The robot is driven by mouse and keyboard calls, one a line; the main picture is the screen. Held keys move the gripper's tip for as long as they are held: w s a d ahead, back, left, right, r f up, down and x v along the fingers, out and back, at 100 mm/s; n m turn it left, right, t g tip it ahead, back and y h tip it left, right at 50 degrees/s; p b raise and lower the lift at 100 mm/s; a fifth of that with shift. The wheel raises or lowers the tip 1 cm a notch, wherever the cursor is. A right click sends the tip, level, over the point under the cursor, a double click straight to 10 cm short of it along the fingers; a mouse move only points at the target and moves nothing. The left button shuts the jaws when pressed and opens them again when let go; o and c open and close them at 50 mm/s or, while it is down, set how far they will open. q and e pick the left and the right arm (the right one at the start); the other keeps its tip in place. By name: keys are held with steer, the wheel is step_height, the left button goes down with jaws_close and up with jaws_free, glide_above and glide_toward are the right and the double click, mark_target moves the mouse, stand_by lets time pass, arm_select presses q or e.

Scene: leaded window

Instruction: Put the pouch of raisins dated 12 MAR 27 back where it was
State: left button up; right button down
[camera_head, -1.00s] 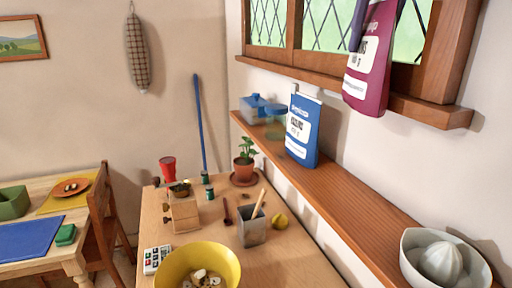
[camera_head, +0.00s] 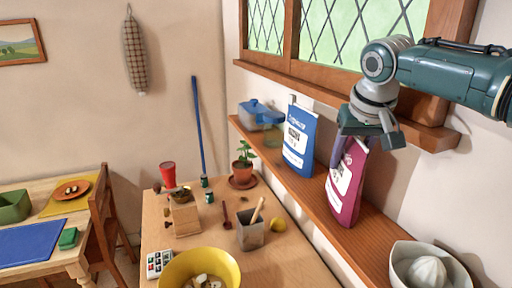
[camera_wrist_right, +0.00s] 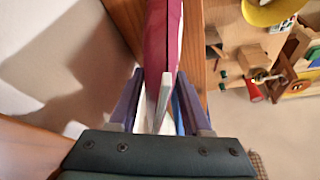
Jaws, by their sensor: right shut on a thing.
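A magenta pouch (camera_head: 346,183) with a white label stands upright, slightly tilted, over the wooden shelf (camera_head: 378,230) below the window. Its base looks at shelf height; I cannot tell whether it rests there. My right gripper (camera_head: 366,135) is shut on its top edge from above. The wrist view shows the pouch (camera_wrist_right: 163,35) between the fingers (camera_wrist_right: 160,100). A blue pouch (camera_head: 299,137) with a white label stands on the shelf to the left of it. The dates on both are too small to read. My left gripper is out of view.
A white citrus juicer (camera_head: 428,272) stands at the shelf's near end. A glass jar (camera_head: 272,133) and a blue-lidded box (camera_head: 252,112) stand at its far end. The window sill (camera_head: 330,92) juts out above. The table below holds a yellow bowl (camera_head: 226,262) and a plant pot (camera_head: 242,172).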

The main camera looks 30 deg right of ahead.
steer(key=shift+f, duration=0.2)
steer(key=shift+c, duration=1.8)
jaws_free()
